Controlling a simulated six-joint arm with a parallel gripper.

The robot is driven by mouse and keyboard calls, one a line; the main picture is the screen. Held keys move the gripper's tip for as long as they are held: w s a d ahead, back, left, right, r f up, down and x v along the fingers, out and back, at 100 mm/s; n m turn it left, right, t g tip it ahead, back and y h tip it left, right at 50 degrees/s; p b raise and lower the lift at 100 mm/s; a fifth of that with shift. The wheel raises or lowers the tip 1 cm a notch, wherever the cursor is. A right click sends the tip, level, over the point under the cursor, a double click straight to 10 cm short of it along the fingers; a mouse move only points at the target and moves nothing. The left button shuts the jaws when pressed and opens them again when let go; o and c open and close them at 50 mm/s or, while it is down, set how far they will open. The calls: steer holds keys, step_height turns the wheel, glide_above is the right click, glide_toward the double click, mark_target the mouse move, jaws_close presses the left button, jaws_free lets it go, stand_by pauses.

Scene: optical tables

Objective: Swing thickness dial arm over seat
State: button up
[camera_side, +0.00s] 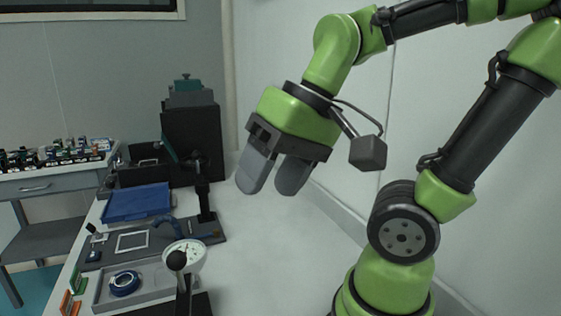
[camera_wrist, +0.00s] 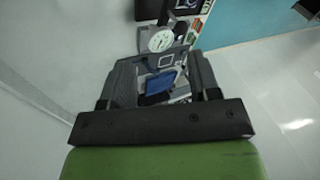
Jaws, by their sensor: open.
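The thickness dial (camera_side: 186,254) has a white round face and stands near the front of the bench in the side view, with a black knob (camera_side: 177,260) in front of it. The dial also shows in the wrist view (camera_wrist: 160,41), at the top, beyond my fingers. A grey tray with a blue ring (camera_side: 125,283) lies just left of the dial. Which part is the seat I cannot tell for certain. My gripper (camera_side: 272,192) is open and empty, raised above the bench, behind and to the right of the dial, touching nothing. It also shows in the wrist view (camera_wrist: 163,82).
A blue tray (camera_side: 138,202) and a white square frame (camera_side: 132,241) lie left of a dark upright stand (camera_side: 204,200). A tall dark instrument (camera_side: 192,130) stands at the back. A side table (camera_side: 60,184) holds several small parts. The bench right of the dial is clear.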

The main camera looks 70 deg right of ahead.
steer(key=shift+s+d+r+n+t+h, duration=0.15)
steer(key=shift+s+r+n+t, duration=0.2)
steer(key=shift+t, duration=0.25)
steer(key=shift+s+d+r+n+t+h, duration=0.15)
steer(key=shift+r+n+t, duration=0.1)
steer(key=shift+r+t, duration=0.3)
steer(key=shift+a+f, duration=0.1)
steer(key=shift+f, duration=0.05)
